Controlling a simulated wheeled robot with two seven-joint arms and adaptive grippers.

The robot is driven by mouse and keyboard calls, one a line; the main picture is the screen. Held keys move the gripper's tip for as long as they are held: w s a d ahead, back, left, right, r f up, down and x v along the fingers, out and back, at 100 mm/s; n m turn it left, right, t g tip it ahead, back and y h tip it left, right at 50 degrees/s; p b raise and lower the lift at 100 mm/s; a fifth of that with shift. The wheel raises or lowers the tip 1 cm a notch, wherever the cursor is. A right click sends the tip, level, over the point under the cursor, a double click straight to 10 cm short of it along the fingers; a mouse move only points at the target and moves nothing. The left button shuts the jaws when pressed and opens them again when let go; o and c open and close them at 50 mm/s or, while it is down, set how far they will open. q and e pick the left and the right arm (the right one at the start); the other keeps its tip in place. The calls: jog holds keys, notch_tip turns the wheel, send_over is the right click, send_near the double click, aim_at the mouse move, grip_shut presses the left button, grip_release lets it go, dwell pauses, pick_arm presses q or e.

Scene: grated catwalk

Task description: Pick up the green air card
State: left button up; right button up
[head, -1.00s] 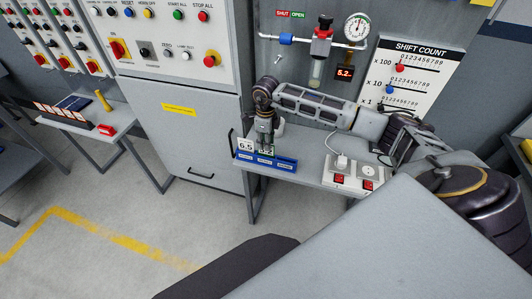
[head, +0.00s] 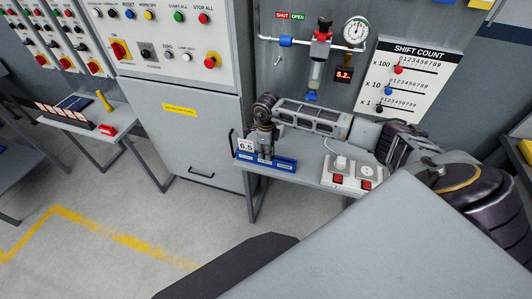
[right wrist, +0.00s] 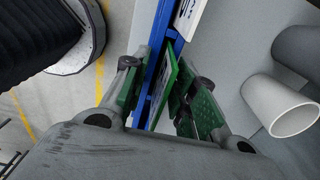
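The green card (right wrist: 163,92) stands on edge at the blue rack (right wrist: 152,60) in the right wrist view, between the two fingers of my right gripper (right wrist: 165,95). The fingers carry green pads. A gap shows between the left finger and the card; the right finger is closer to it, and contact there is unclear. In the head view my right gripper (head: 265,148) points down over the blue rack (head: 285,165) and hides the card. My right gripper is open around the card. My left gripper is not in view.
A white card marked 6.5 (head: 245,146) stands in the rack's left part. A power strip (head: 350,175) with a plug lies to the right on the small grey shelf (head: 310,170). A pale open cylinder (right wrist: 282,105) is beside the gripper. The cabinet (head: 190,130) stands left.

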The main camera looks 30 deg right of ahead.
dwell(0.4)
grip_shut()
dwell(0.4)
notch_tip(320, 180, up, 18)
jog(key=b, duration=0.2)
jog(key=shift+b, duration=0.3)
jog(key=shift+s+f, duration=0.1)
dwell(0.7)
